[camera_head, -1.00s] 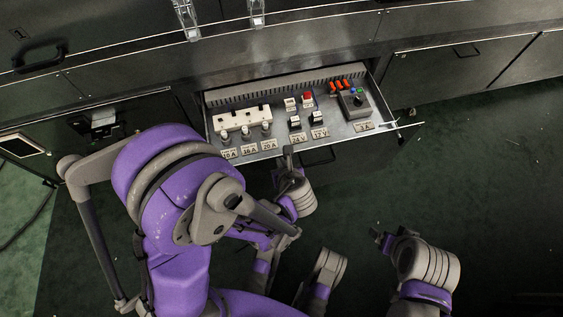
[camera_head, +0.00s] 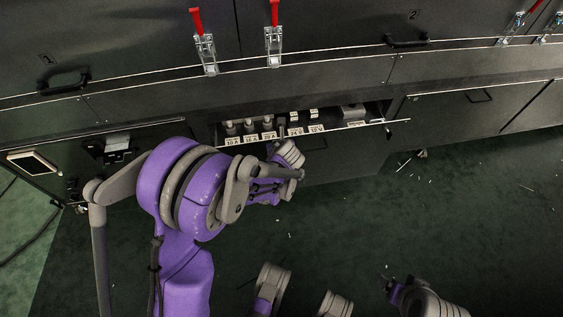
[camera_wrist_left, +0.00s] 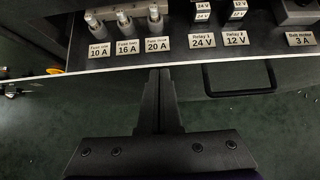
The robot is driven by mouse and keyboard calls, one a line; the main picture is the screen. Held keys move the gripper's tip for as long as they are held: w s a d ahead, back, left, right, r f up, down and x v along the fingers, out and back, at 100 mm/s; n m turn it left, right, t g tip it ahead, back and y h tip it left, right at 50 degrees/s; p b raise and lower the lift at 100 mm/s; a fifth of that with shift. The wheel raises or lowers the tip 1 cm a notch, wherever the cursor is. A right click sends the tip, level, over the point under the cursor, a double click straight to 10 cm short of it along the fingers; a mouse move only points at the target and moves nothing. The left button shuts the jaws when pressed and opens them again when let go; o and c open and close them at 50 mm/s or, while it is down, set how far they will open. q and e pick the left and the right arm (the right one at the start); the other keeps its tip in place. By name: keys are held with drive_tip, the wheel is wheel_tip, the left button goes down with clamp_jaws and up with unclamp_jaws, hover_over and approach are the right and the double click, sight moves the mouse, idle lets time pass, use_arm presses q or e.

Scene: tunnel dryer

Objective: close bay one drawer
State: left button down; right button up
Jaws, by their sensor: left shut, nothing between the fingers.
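The bay one drawer (camera_head: 309,133) is partly open under the dark cabinet in the head view. It holds fuses, relays and a belt motor block with labels. Its front edge also shows in the left wrist view (camera_wrist_left: 110,66), with the drawer's handle (camera_wrist_left: 240,88) below the relay labels. My left gripper (camera_wrist_left: 159,72) is shut and empty, its fingertips at the drawer's front edge below the 20 A label. Whether they touch it I cannot tell. My right gripper (camera_head: 389,284) is low in the head view, away from the drawer; its jaws are too small to read.
The cabinet front carries dark handles (camera_head: 62,82) and red-handled latches (camera_head: 274,42). A small panel with a screen (camera_head: 35,161) stands at the far left. The green floor (camera_head: 470,200) at the right is open, with small scattered bits.

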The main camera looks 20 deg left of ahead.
use_arm(q)
drive_tip(key=w+a, duration=0.4)
drive_tip(key=w, duration=0.2)
drive_tip(key=shift+a, duration=0.1)
drive_tip(key=shift+s, duration=0.1)
